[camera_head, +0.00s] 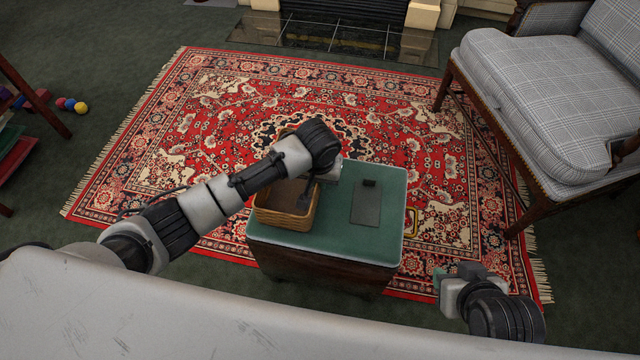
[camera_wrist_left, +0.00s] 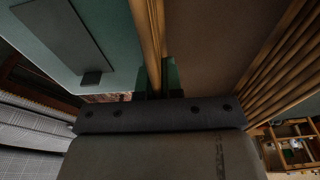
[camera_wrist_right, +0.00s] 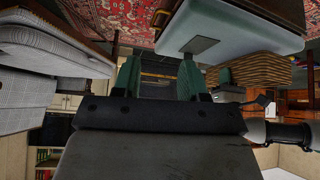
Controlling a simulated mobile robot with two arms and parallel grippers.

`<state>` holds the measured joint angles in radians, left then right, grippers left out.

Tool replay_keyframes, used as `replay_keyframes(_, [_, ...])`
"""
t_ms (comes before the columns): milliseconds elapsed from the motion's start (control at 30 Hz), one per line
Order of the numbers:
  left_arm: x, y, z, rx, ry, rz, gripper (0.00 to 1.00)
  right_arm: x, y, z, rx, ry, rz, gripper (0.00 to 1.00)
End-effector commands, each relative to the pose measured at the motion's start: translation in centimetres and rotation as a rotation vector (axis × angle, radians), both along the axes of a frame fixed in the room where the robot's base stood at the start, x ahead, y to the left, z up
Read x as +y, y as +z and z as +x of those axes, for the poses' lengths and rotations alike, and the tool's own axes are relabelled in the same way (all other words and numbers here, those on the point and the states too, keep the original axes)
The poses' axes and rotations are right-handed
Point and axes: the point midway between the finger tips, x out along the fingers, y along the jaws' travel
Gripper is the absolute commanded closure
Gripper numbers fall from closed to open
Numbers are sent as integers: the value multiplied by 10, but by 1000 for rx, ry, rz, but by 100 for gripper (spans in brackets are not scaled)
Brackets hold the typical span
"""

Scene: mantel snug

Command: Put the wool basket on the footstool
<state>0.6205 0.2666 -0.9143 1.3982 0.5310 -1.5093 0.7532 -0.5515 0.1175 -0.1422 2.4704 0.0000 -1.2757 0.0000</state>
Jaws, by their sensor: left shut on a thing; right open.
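The wicker wool basket (camera_head: 286,217) is over the left part of the green top of the footstool (camera_head: 325,240). It looks upright, and its visible inside is plain brown; my left arm hides part of it. I cannot tell for sure whether its base touches the top. My left gripper (camera_head: 318,182) is shut on the basket's right rim; the left wrist view shows the rim (camera_wrist_left: 152,40) between the fingers. My right gripper (camera_head: 452,278) is open and empty, low to the right of the footstool. Its fingers are apart in the right wrist view (camera_wrist_right: 158,82).
A flat dark grey board with a clip (camera_head: 366,207) lies on the footstool, right of the basket. A checked armchair (camera_head: 540,90) stands at the right. A red patterned rug (camera_head: 200,120) lies under the footstool. Several coloured balls (camera_head: 66,103) lie on the floor at the left.

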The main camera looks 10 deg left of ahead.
Motion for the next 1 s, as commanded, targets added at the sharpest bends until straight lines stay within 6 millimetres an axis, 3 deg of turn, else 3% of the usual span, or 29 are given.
replay_keyframes(233, [0,-19,0,-1,0,1,100,10,13,27,-196,15,43,57])
replay_keyframes(667, [0,-22,0,0,1,1,100,10,14,27,-199,15,43,57])
replay_keyframes(700, [0,-22,0,0,0,1,88,10,14,27,-198,15,43,57])
replay_keyframes(833, [0,-22,0,0,0,1,68,10,14,27,-199,15,43,57])
replay_keyframes(1000, [0,-22,0,0,0,1,68,10,14,27,-199,14,43,57])
